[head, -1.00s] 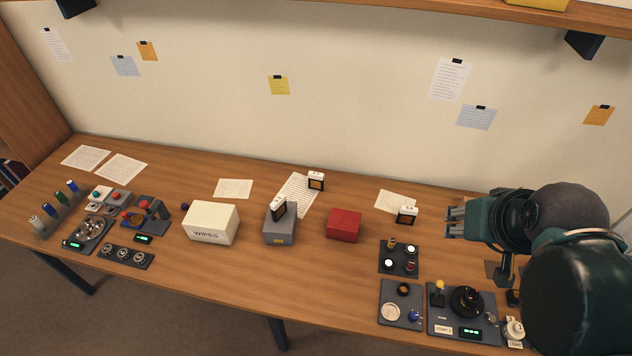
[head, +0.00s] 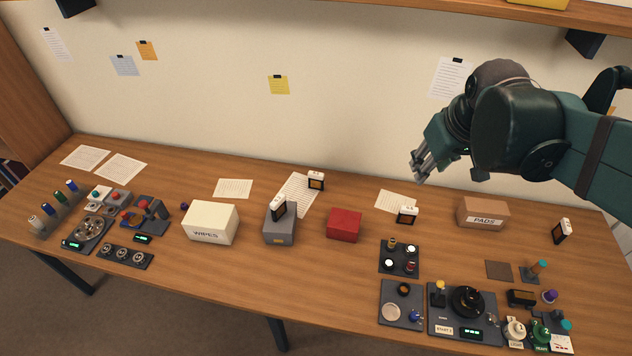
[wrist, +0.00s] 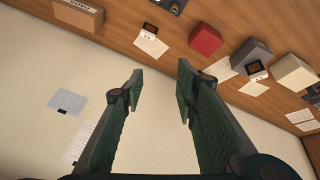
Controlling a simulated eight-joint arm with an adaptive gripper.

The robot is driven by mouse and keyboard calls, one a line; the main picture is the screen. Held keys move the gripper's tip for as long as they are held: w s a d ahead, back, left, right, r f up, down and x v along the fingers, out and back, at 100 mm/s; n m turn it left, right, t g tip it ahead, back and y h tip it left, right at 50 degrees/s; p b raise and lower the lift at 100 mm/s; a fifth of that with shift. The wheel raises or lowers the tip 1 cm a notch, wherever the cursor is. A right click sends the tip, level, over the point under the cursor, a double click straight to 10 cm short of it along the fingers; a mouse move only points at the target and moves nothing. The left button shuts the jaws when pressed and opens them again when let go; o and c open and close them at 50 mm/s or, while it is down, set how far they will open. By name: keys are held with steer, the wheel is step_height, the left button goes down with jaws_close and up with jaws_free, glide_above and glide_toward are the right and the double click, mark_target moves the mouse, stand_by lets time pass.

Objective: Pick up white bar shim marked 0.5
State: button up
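I cannot pick out a white bar shim marked 0.5; no such marking is readable at this size. A white card or label (head: 561,343) with tiny unreadable marks lies at the front right of the bench, beside the knobs marked 2 and 3. My gripper (head: 420,168) is raised above the back of the bench, in front of the wall, apart from everything. In the wrist view my gripper (wrist: 160,72) has its two green fingers spread, with nothing between them.
A brown PADS box (head: 483,213) stands at the back right, with a small black-and-white device (head: 562,231) right of it. A control panel (head: 463,312) stands at the front right. A red box (head: 344,225), grey box (head: 280,229) and WIPES box (head: 211,222) stand further left.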

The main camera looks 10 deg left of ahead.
steer(key=w+a+f+n+g, duration=0.1)
steer(key=w+a+f+n, duration=0.2)
steer(key=w+a, duration=0.6)
steer(key=n+g+b, duration=0.1)
steer(key=n+g, duration=0.3)
steer(key=n, duration=0.5)
glide_above(316, 173)
steer(key=shift+h, duration=0.3)
step_height(316, 173, down, 25)
steer(key=shift+s+d+r, duration=0.15)
steer(key=shift+r, duration=0.05)
steer(key=shift+a+f, duration=0.2)
steer(key=shift+f, duration=0.15)
steer(key=shift+f, duration=1.25)
steer(key=shift+f, duration=0.2)
steer(key=shift+w+f, duration=0.2)
steer(key=shift+f, duration=2.25)
